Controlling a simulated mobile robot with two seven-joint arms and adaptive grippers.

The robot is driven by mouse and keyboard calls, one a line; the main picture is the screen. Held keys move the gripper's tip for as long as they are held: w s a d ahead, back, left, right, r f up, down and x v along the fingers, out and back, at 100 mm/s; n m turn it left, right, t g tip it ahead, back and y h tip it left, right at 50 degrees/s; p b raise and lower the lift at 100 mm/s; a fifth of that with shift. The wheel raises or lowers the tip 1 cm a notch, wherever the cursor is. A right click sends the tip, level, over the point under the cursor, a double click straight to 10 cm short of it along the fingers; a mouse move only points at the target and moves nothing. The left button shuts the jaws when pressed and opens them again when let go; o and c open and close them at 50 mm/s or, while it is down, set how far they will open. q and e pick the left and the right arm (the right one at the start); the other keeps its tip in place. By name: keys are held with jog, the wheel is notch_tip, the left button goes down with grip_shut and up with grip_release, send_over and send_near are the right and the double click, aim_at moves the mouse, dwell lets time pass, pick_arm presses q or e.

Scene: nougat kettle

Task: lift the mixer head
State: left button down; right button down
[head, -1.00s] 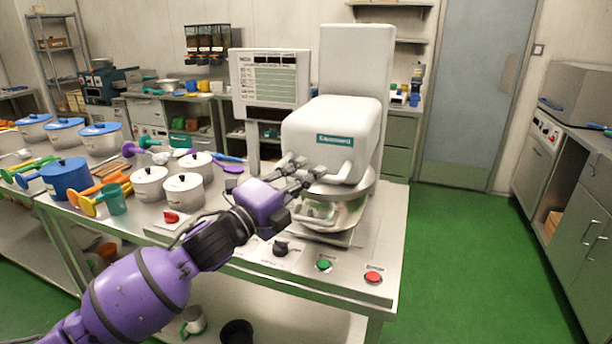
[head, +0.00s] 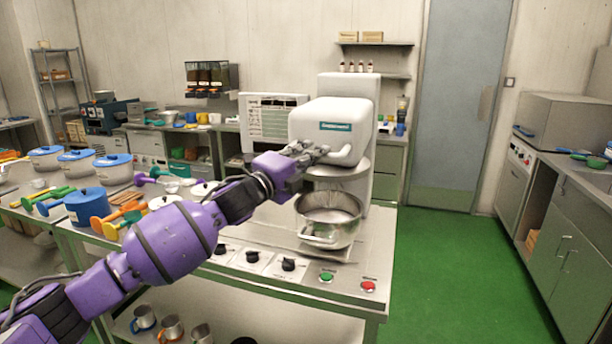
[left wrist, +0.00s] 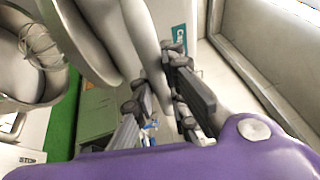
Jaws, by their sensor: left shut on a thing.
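The white mixer head (head: 330,115) with its teal label sits on a tall white column (head: 363,90), raised with a clear gap above the steel bowl (head: 328,222). A pale handle (head: 343,155) runs along the front of the head. My left gripper (head: 312,152) is shut on this handle, though its fingers partly hide the grip. The left wrist view shows the handle (left wrist: 146,45) running down to my left gripper (left wrist: 158,100). It also shows a wire whisk (left wrist: 42,45) by the bowl at the left. My right gripper is not in view.
Black knobs (head: 252,257), a green button (head: 326,276) and a red button (head: 368,287) line the counter's front edge. Pots (head: 112,168) and coloured utensils crowd the counter's left side. Green floor (head: 450,260) is clear at right.

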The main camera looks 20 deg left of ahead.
pick_arm(q)
notch_tip(320, 180, up, 3)
jog(key=shift+f, duration=0.15)
jog(key=shift+s+r+p, duration=0.1)
jog(key=shift+r+p, duration=0.25)
jog(key=shift+r, duration=0.3)
jog(key=shift+f, duration=0.1)
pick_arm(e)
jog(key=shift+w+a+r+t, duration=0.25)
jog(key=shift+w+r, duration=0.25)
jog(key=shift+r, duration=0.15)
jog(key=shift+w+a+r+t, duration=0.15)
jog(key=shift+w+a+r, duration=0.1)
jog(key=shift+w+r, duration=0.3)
pick_arm(q)
jog(key=shift+f, duration=0.15)
jog(key=c, duration=1.7)
grip_release()
jog(key=v, duration=1.1)
jog(key=shift+s+a, duration=0.2)
jog(key=shift+s, duration=0.15)
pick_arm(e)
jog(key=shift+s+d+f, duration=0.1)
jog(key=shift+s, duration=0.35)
